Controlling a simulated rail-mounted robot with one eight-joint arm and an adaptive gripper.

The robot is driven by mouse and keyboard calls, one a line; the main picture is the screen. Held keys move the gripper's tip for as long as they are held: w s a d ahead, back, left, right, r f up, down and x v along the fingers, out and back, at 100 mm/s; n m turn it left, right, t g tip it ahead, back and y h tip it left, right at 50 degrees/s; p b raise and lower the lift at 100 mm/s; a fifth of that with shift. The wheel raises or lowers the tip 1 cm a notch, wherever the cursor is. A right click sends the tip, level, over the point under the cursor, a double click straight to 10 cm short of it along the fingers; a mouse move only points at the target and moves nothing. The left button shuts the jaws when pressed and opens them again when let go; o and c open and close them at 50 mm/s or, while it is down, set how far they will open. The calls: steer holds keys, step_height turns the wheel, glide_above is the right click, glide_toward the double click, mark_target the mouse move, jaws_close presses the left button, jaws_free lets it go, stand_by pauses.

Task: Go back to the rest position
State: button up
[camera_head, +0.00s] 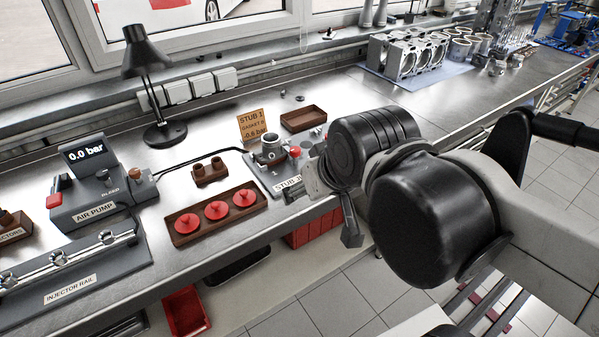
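My gripper (350,234) hangs past the front edge of the workbench, to the right of the stub fixture. A dark finger pointing down shows below a light metal part. The black and grey links of my arm cover most of the gripper, so I cannot see the gap between its fingers or whether it holds anything. The stub fixture (270,150), a grey metal piece on a plate labelled STUB, stands on the bench to the left of my gripper. My arm hides part of its right side.
On the workbench are a brown tray with red caps (179,238), an air pump (95,212) reading 0.0 bar, an injector rail (70,262), a black lamp (163,132) and an empty brown tray (303,128). An engine block (405,55) stands farther back. Tiled floor lies in front.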

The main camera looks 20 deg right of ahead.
steer(key=shift+s+d+f, duration=0.1)
steer(key=shift+s+d, duration=0.05)
steer(key=shift+s, duration=0.1)
step_height(320, 180, down, 4)
steer(key=b, duration=0.3)
steer(key=shift+b, duration=0.3)
steer(key=shift+r, duration=0.2)
stand_by(0.5)
